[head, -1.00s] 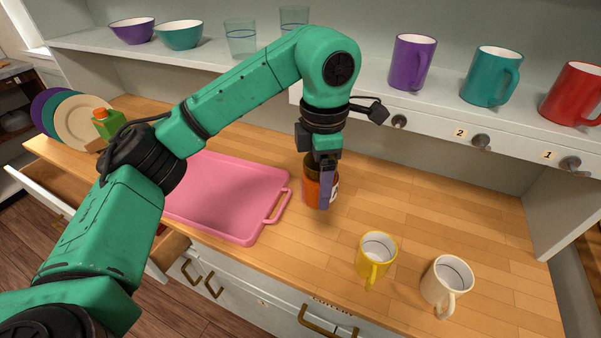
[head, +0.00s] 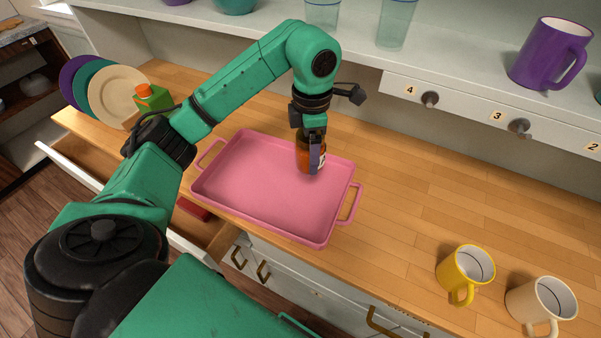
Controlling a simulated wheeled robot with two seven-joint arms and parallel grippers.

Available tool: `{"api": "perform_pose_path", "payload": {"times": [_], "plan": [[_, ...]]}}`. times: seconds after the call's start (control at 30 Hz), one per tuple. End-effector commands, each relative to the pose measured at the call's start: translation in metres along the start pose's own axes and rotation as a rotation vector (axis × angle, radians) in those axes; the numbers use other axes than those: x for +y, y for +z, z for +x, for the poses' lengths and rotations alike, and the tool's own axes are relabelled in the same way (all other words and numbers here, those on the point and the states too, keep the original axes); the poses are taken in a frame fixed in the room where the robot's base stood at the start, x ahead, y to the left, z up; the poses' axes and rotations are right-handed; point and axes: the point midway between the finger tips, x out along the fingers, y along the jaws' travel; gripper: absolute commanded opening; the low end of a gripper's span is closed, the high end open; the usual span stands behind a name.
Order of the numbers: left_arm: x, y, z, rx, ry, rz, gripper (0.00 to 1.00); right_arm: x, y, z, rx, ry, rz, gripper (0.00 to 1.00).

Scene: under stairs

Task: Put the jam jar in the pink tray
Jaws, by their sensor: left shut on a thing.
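The pink tray (head: 262,196) lies flat on the wooden counter in the middle of the head view, with a handle at each end. The jam jar (head: 304,158), amber-brown with a pale label, is upright over the tray's back right part. My left gripper (head: 314,152) points down and is shut on the jar. I cannot tell whether the jar's base touches the tray floor. The gripper's fingers hide part of the jar. My right gripper is not in view.
A yellow mug (head: 464,272) and a cream mug (head: 538,300) stand at the counter's front right. Plates (head: 118,92) and a green carton (head: 150,103) stand at the left. A shelf (head: 440,60) with knobbed drawers runs behind. An open drawer (head: 200,222) sits below the front edge.

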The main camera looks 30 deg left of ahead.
Motion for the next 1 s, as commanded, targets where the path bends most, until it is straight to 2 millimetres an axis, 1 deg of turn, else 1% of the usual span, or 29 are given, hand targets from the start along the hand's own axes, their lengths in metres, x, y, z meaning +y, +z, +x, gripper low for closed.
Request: {"api": "perform_pose_path", "payload": {"times": [0.03,0.07,0.1,0.17,0.23,0.37,0.5,0.6,0.87,0.9,0.93,1.0], "plan": [[-0.001,-0.001,0.019,0.001,-0.006,-0.001,0.0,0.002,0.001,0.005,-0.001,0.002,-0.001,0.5],[-0.001,-0.001,0.027,0.002,-0.007,-0.001,0.0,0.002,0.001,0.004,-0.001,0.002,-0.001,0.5],[-0.001,-0.001,0.04,0.003,-0.007,-0.001,0.0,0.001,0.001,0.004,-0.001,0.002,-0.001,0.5],[0.0,-0.001,0.052,0.003,-0.004,-0.003,0.0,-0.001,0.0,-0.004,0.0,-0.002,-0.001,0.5],[0.0,-0.001,0.067,0.002,-0.002,-0.002,0.0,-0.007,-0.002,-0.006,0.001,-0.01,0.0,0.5],[0.0,-0.001,0.086,0.001,-0.001,-0.002,0.0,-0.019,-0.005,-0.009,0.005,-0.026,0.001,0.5],[0.0,0.0,0.111,0.001,-0.003,-0.002,0.0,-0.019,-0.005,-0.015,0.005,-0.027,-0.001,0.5],[0.001,0.0,0.12,-0.001,0.001,-0.002,0.0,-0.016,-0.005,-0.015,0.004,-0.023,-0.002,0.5],[0.001,0.0,0.123,-0.001,0.002,-0.002,0.0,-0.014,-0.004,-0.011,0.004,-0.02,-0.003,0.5],[0.001,-0.001,0.124,0.001,0.001,-0.002,0.87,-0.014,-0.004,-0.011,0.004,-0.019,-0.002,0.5],[0.001,0.0,0.123,0.0,0.001,-0.001,0.98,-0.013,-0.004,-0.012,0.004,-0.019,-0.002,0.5],[0.001,-0.001,0.123,0.001,0.001,-0.001,1.0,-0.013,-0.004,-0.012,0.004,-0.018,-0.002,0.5]]}}
